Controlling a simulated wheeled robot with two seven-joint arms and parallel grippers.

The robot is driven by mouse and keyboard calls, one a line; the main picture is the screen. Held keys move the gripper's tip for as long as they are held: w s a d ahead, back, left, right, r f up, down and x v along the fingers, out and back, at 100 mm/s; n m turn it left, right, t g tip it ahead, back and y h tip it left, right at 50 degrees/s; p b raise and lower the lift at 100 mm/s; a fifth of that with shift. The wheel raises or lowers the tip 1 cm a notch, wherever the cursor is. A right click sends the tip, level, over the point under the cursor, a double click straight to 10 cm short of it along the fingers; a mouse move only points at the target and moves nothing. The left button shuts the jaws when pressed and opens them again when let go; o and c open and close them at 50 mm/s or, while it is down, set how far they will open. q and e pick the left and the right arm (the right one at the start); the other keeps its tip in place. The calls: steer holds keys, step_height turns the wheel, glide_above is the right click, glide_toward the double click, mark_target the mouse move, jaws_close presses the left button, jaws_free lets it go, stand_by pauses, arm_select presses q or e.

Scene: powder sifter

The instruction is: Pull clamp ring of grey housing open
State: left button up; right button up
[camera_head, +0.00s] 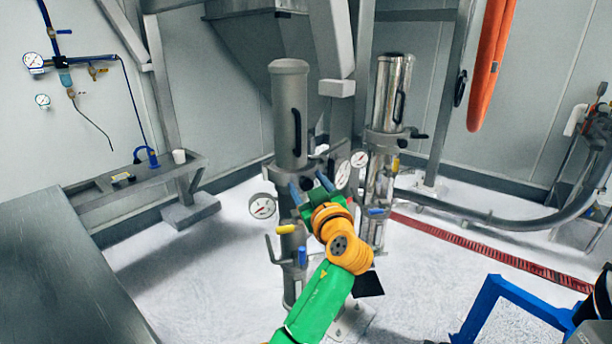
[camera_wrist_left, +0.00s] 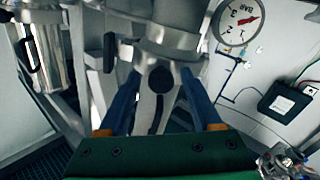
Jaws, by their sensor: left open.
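The grey housing (camera_head: 289,105) is an upright dull cylinder with a dark side handle, left of centre in the head view. Its clamp ring (camera_head: 283,172) circles its lower end, partly hidden by my left gripper. In the left wrist view, the clamp ring (camera_wrist_left: 172,42) is a metal band with a dark round knob (camera_wrist_left: 160,80) hanging at its front. My left gripper (camera_head: 311,186) is open in front of the ring. Its two blue fingers (camera_wrist_left: 160,88) stand on either side of the knob, and I see no contact. My right gripper is not in view.
A shiny housing (camera_head: 390,95) stands close on the right. A pressure gauge (camera_head: 262,206) and a yellow-handled valve (camera_head: 286,229) sit close to my left gripper. A metal table (camera_head: 60,280) is at left, and a blue frame (camera_head: 510,290) at lower right. The floor between is open.

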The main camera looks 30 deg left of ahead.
arm_select(q)
steer(key=shift+w+a, duration=0.1)
steer(key=shift+a, duration=0.25)
steer(key=shift+d, duration=0.1)
steer(key=shift+c, duration=0.9)
jaws_close()
